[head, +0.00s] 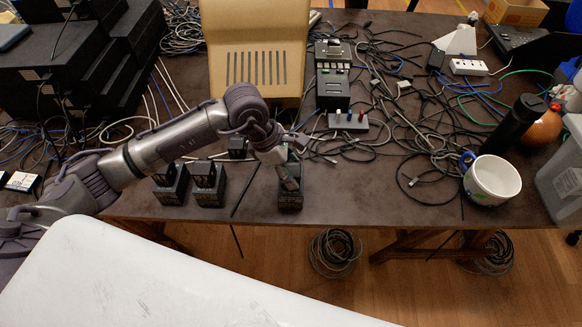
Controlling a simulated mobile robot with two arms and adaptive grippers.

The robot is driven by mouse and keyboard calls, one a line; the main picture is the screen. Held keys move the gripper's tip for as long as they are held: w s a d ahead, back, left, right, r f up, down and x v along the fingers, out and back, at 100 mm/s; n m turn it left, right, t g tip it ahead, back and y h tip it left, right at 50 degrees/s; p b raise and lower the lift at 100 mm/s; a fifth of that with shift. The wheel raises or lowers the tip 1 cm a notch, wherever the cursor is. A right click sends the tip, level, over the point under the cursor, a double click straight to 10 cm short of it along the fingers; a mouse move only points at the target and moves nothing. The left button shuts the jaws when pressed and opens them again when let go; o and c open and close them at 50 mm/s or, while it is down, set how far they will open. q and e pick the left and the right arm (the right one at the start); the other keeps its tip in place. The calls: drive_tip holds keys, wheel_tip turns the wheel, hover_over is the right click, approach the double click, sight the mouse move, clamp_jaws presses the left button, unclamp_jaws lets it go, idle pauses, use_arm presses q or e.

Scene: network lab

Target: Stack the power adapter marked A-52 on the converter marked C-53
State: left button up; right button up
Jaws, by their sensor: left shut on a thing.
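The block is partly hidden by the gripper. Directly below it is a black box (290,201), which seems to be the converter, near the table's front edge. I cannot tell whether the two touch. My right gripper is not in view.
Two black stacked pairs, one (170,188) left of the other (208,188), stand at the front edge. A small black box (238,147) is behind them. A cardboard box (256,50) and tangled cables (400,125) lie beyond. A white mug (491,181) stands right.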

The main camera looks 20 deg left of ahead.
use_arm(q)
drive_tip(key=o, duration=0.8)
drive_tip(key=shift+f, duration=0.15)
drive_tip(key=o, duration=0.5)
drive_tip(key=shift+r, duration=0.2)
drive_tip(key=shift+a+r, duration=0.15)
drive_tip(key=shift+r, duration=0.1)
drive_tip(key=b+v, duration=0.1)
drive_tip(key=v, duration=1)
drive_tip(key=shift+s+a+r+b, duration=0.1)
drive_tip(key=shift+s+r+b, duration=0.1)
drive_tip(key=shift+b, duration=0.2)
